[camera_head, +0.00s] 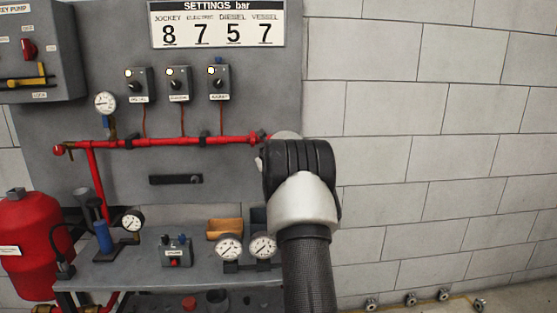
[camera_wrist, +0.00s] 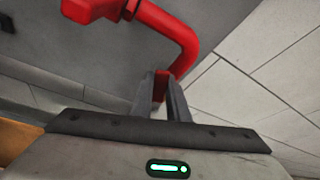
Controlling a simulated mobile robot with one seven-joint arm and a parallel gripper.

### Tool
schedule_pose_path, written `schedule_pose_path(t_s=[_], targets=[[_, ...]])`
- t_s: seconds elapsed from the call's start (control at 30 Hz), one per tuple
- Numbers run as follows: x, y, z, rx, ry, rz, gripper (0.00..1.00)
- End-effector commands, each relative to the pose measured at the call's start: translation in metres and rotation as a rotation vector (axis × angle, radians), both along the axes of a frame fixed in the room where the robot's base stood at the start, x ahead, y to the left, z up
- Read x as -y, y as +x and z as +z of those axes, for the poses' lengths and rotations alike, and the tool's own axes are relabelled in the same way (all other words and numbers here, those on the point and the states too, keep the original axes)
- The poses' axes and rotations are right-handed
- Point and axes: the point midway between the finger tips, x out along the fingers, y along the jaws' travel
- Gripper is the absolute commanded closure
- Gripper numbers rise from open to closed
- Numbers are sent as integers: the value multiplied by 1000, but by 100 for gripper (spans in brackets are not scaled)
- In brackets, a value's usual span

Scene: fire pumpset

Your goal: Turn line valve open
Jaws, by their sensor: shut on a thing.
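My gripper (camera_wrist: 163,82) shows in the wrist view with its two fingers close together on the lower end of a bent red pipe-like part (camera_wrist: 186,38). This part curves down from a thicker red body (camera_wrist: 92,9) at the upper left. I cannot tell whether the held end is the line valve's handle. In the head view, my wrist and arm hide the right end of the red pipe (camera_head: 190,141), and the fingers are hidden too. A red fitting (camera_head: 58,150) sits at the pipe's left end.
A red tank (camera_head: 35,235) is at the left. The block wall (camera_head: 450,140) is bare at the right.

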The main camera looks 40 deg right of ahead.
Motion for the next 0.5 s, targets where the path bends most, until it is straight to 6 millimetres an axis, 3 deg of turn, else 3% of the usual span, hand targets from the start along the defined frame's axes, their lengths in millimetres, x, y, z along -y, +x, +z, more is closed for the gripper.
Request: schedule_pose_path(t_s=[0.03,0.07,0.13,0.5], targets=[[0,0,1,1,0,0,100],[0,0,1,1,0,0,80],[0,0,1,1,0,0,69],[-2,-2,0,-1,-1,0,66]])
